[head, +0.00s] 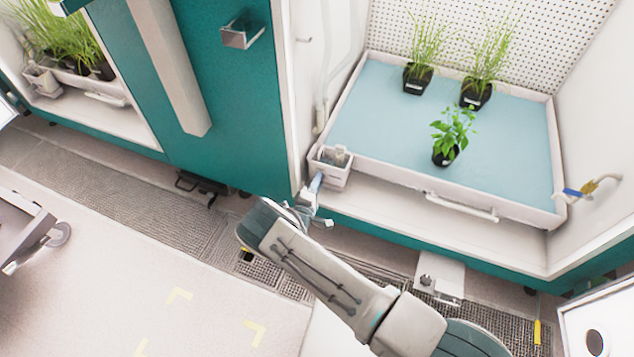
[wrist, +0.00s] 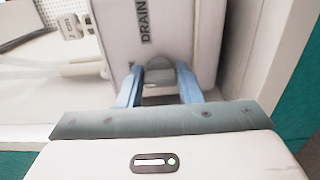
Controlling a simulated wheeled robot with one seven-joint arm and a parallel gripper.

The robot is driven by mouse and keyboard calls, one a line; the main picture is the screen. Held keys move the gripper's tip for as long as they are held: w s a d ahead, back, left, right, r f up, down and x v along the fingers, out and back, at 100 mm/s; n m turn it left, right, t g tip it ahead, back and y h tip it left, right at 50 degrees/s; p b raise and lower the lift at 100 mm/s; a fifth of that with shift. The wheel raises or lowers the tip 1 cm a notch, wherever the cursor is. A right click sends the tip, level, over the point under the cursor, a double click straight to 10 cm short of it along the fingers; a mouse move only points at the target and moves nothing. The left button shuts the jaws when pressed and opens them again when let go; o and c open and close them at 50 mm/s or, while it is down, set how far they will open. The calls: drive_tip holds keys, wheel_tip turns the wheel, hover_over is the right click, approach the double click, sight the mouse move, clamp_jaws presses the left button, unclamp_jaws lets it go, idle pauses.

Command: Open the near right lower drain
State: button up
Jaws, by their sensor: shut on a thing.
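A white box marked DRAIN (wrist: 160,30) fills the upper middle of the wrist view. In the head view a small pale drain box (head: 328,174) sits at the near left corner of the tray in the right chamber. A grey rounded tab (wrist: 160,74) is on the box's front, below the lettering. My gripper (wrist: 159,88) has its two blue fingers on either side of this tab and is shut on it. In the head view my gripper (head: 315,186) reaches the box front from below. The fingers and wrist partly hide the tab's lower part.
The shallow tray (head: 400,178) has a blue floor, several potted plants and a white front handle (head: 461,207). The teal cabinet door (head: 235,100) stands to the left. A grey cart (head: 25,225) is far left.

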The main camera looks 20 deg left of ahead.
idle(0.5)
drive_tip(key=o, duration=1)
drive_tip(key=s+p, duration=0.1)
drive_tip(key=s, duration=0.3)
drive_tip(key=s+p, duration=0.1)
drive_tip(key=s, duration=0.4)
drive_tip(key=s+a+p, duration=0.1)
drive_tip(key=s, duration=0.3)
drive_tip(key=shift+s, duration=0.4)
